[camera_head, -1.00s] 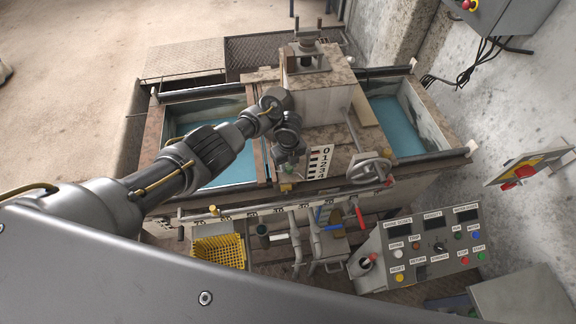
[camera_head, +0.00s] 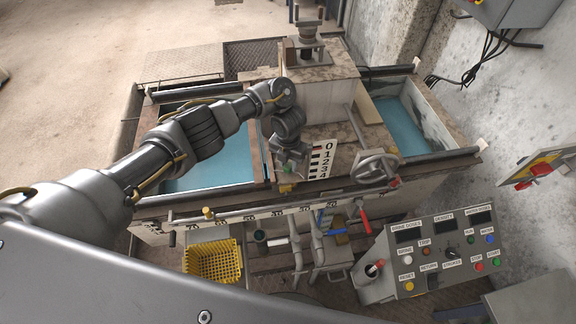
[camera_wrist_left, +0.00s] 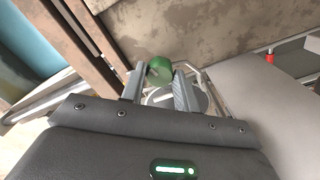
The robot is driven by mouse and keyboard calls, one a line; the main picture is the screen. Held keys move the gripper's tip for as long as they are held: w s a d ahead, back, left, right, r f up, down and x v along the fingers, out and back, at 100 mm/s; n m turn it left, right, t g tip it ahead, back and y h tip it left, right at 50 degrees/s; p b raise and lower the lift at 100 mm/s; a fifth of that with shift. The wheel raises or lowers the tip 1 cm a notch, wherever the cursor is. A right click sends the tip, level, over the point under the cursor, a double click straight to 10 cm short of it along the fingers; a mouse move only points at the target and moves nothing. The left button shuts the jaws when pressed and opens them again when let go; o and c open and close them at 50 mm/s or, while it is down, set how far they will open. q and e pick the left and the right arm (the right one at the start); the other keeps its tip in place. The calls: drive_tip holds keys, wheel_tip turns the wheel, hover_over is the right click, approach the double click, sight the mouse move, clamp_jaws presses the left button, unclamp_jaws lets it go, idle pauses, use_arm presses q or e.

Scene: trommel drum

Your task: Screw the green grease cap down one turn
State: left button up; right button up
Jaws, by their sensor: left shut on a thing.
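The green grease cap (camera_wrist_left: 160,70) shows in the left wrist view between the two grey fingers of my left gripper (camera_wrist_left: 158,88). The fingers are shut on its sides. In the head view my left arm comes in from the left and bends down, with the left gripper (camera_head: 287,178) low in front of the machine's middle block, beside the number scale. There the cap is mostly hidden by the gripper; only a hint of green shows. My right gripper is in neither view.
A handwheel (camera_head: 377,168) stands just right of the gripper. A graduated beam (camera_head: 262,214) runs along the front. Blue-water tanks lie left (camera_head: 222,165) and right (camera_head: 398,126). A yellow basket (camera_head: 213,262) and a control panel (camera_head: 440,249) are in front.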

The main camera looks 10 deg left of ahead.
sight(288, 166)
use_arm(q)
drive_tip(key=m, duration=0.1)
drive_tip(key=m+b, duration=0.1)
drive_tip(key=m, duration=0.1)
drive_tip(key=shift+s+f+m+b, duration=0.15)
drive_tip(key=shift+m+b, duration=0.15)
drive_tip(key=shift+m, duration=0.3)
drive_tip(key=o, duration=1)
drive_tip(key=shift+c, duration=0.2)
drive_tip(key=shift+r, duration=0.2)
drive_tip(key=shift+r, duration=0.3)
wheel_tip(288, 166, up, 10)
drive_tip(key=p, duration=0.3)
